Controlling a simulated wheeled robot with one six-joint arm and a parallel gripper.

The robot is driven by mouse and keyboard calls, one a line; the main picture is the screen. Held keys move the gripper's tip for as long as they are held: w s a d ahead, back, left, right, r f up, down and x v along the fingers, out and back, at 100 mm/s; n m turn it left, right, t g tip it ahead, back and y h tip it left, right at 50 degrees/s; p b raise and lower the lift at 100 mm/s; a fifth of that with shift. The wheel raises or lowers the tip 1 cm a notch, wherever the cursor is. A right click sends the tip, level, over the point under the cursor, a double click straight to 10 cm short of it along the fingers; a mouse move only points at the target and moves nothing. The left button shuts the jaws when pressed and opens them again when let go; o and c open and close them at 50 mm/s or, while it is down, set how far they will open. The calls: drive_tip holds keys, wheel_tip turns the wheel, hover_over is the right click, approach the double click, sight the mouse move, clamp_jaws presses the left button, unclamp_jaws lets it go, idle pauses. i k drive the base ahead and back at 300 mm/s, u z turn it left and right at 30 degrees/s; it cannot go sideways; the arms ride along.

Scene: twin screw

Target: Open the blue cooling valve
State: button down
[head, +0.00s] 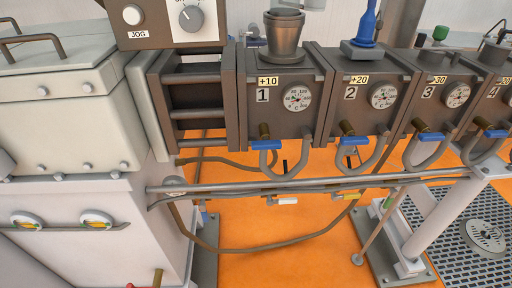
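Several blue valve handles sit under a row of dark barrel blocks in the head view. One blue handle (267,145) is under block 1 (272,113), beside a brass fitting (264,130) and above a curved grey hose. Another blue handle (358,141) is under block 2 (377,119). A third blue handle (432,137) is under block 3, and one more (496,133) is at the right edge by block 4. All lie roughly crosswise in the picture. Which one the task means cannot be told. My gripper is not in view.
A pale machine housing (70,130) fills the left. A control box (170,22) stands above. The orange floor (290,265) shows below, with a grate at right.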

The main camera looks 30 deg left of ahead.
sight(203, 204)
drive_tip(key=z, duration=0.4)
drive_tip(key=k, duration=1.15)
drive_tip(key=u, duration=1.95)
drive_tip(key=i, duration=0.55)
drive_tip(key=u, duration=0.05)
